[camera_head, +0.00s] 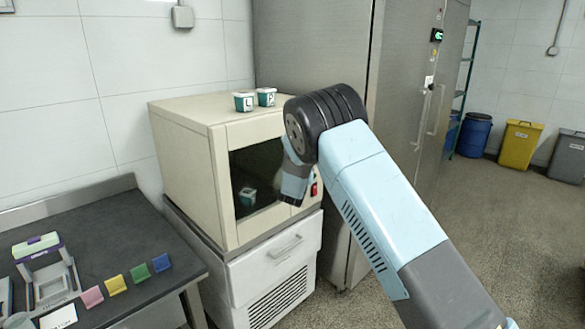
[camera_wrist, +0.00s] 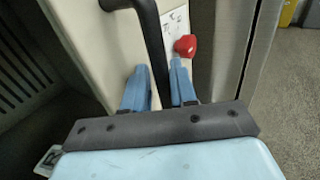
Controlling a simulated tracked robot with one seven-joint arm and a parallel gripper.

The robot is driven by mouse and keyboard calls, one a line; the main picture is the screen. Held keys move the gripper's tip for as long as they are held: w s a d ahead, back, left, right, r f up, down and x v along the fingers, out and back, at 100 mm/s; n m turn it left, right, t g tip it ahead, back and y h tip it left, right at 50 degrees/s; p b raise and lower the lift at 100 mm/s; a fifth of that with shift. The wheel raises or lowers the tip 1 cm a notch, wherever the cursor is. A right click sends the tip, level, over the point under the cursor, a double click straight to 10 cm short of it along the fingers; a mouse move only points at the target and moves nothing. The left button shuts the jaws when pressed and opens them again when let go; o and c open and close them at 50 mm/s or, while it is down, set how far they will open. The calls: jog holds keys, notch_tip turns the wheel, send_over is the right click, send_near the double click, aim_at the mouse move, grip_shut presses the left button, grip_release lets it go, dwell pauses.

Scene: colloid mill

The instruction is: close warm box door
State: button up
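The warm box (camera_head: 182,150) is a cream cabinet with a dark front window (camera_head: 262,160) in the head view. A small cup (camera_head: 247,196) shows inside. My arm hides the right part of its front, and I cannot tell whether the door is fully closed. In the wrist view, the black door handle (camera_wrist: 150,35) runs down between the blue fingers of my gripper (camera_wrist: 159,75). In the head view, my gripper (camera_head: 293,190) is at the right side of the front.
Two cups (camera_head: 244,102) (camera_head: 266,97) stand on top of the box. A red switch (camera_wrist: 185,46) is just right of the handle. A white drawer unit (camera_head: 275,275) is below. A dark table (camera_head: 120,300) stands at left, a steel cabinet (camera_head: 320,50) behind.

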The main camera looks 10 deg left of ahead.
jog(key=s, duration=1.3)
jog(key=shift+s+a, duration=0.4)
jog(key=shift+a, duration=0.05)
jog(key=d+r+m+g+h, duration=0.1)
jog(key=d+r+m+h, duration=0.4)
jog(key=d, duration=0.5)
jog(key=s+d+r+m+g+h, duration=0.1)
jog(key=s+d+r+m+g, duration=0.3)
jog(key=d, duration=0.4)
jog(key=s+d+r+m+g+h, duration=0.1)
jog(key=s+d+r+m+g, duration=0.1)
jog(key=s+d+r+m, duration=0.45)
jog(key=s+d+r+m+g+h, duration=0.1)
jog(key=s+d+m+g+h, duration=0.2)
jog(key=d, duration=0.7)
jog(key=s+d+r+m+g+y, duration=0.1)
jog(key=s+d+m+g+y, duration=0.2)
jog(key=s, duration=0.5)
jog(key=s+d+r+m+g+y, duration=0.1)
jog(key=s+d+m+y, duration=0.15)
jog(key=s+m, duration=0.45)
jog(key=s+a+m+y, duration=0.2)
jog(key=s+m, duration=0.1)
jog(key=s, duration=0.5)
jog(key=s+a+r+m+t+y, duration=0.1)
jog(key=s+a+m+y, duration=0.1)
jog(key=s, duration=0.6)
jog(key=shift+s+r+m+t+y, duration=0.25)
jog(key=shift+m+t+y, duration=0.05)
jog(key=shift+m+y, duration=0.55)
